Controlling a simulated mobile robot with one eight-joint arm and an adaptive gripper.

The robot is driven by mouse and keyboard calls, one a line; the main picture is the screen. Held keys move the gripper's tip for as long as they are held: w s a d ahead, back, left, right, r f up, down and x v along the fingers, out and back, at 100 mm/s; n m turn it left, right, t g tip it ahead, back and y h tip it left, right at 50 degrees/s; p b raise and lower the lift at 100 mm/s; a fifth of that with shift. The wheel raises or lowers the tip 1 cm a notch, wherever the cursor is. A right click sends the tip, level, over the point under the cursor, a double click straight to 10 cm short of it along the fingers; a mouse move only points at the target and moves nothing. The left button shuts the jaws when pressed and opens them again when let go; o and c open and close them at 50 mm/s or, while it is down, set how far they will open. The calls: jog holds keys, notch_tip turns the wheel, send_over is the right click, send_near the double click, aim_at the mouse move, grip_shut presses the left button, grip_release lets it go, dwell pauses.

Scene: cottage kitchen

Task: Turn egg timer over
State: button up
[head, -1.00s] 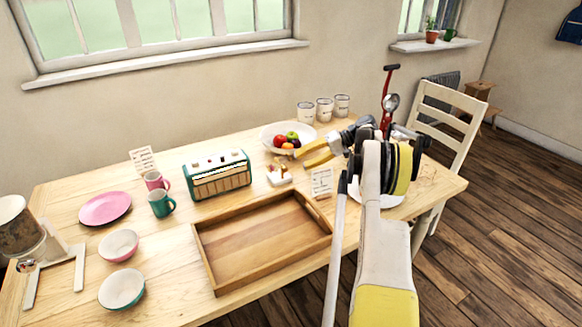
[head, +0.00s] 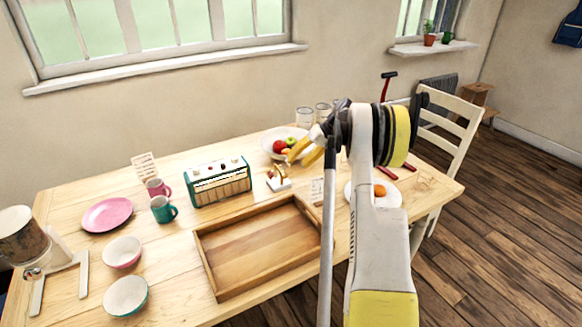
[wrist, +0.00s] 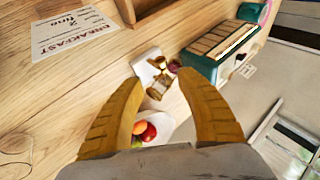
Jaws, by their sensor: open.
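My gripper (head: 297,157) has yellow fingers, spread apart and empty, above and slightly right of the timer in the head view. The fingertips (wrist: 160,80) flank the timer in the wrist view without visibly touching it.
The teal radio (head: 219,182) stands left of the timer. A white fruit bowl (head: 270,150) is close behind it, partly hidden by my gripper. A wooden tray (head: 207,262) lies in front. A printed breakfast card (wrist: 72,32) and a plate with an orange (head: 380,190) are to the right.

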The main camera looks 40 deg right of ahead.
aim_at(285, 176)
jog(key=s+a+r+n+g+h+p, duration=0.1)
jog(key=a+r+n+h+p, duration=0.1)
jog(key=a+r+h, duration=0.25)
jog(key=b+x, duration=0.1)
jog(key=x, duration=0.2)
jog(key=b+x, duration=0.1)
jog(key=x, duration=0.3)
jog(key=b+x, duration=0.1)
jog(key=x, duration=0.3)
jog(key=shift+s+d+f+b, duration=0.3)
jog(key=shift+d+f+b, duration=0.05)
grip_shut()
